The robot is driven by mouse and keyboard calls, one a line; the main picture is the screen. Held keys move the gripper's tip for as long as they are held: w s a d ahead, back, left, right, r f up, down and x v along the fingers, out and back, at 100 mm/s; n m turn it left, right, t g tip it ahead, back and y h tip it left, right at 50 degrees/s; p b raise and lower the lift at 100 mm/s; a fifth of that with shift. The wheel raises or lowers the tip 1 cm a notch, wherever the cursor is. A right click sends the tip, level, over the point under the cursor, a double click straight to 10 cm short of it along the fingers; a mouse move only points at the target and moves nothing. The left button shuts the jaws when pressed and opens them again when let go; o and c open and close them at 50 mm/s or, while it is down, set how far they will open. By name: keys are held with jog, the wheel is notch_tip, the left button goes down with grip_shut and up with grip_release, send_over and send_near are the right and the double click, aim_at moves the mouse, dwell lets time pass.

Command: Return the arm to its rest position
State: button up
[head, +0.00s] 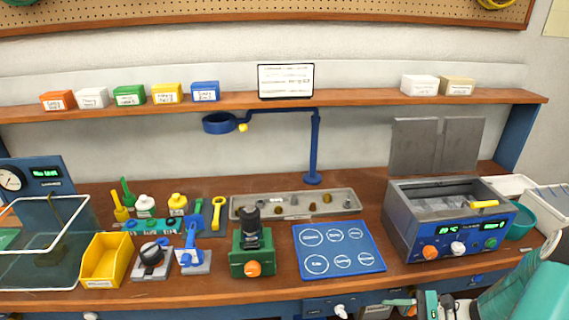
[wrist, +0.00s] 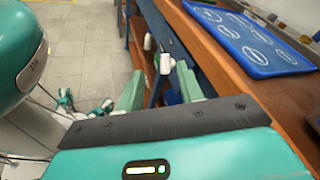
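My gripper (wrist: 160,72) shows in the wrist view with its two green fingers apart, and I see nothing held between them. Behind the gap are the bench's blue front and white fittings, and the floor. In the head view my teal arm comes in at the lower right corner, with part of my gripper (head: 402,303) at the bottom edge, in front of the bench. The rest of it is cut off by the frame. The blue mat (head: 338,249) with white circles lies on the bench behind it, and also shows at the wrist view's upper right (wrist: 250,42).
The wooden bench edge (head: 190,296) runs close behind my gripper. The grey ultrasonic-style bath (head: 448,218) stands near my arm, with a teal bowl (head: 521,222) beside it. A green device (head: 251,252) and a yellow bin (head: 106,260) stand further left. Open floor (wrist: 88,40) shows left of the bench.

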jog(key=s+a+r+n+h, duration=0.5)
jog(key=a+r+n+h, duration=0.2)
jog(key=r, duration=0.5)
jog(key=s+a+r+n+h, duration=0.5)
jog(key=a+r+n+h, duration=0.2)
jog(key=r, duration=0.5)
jog(key=a+n, duration=0.1)
jog(key=n, duration=0.1)
jog(key=shift+a+r+n+t+h, duration=0.15)
jog(key=shift+r+n+t+h, duration=0.1)
jog(key=shift+n+t+h, duration=0.05)
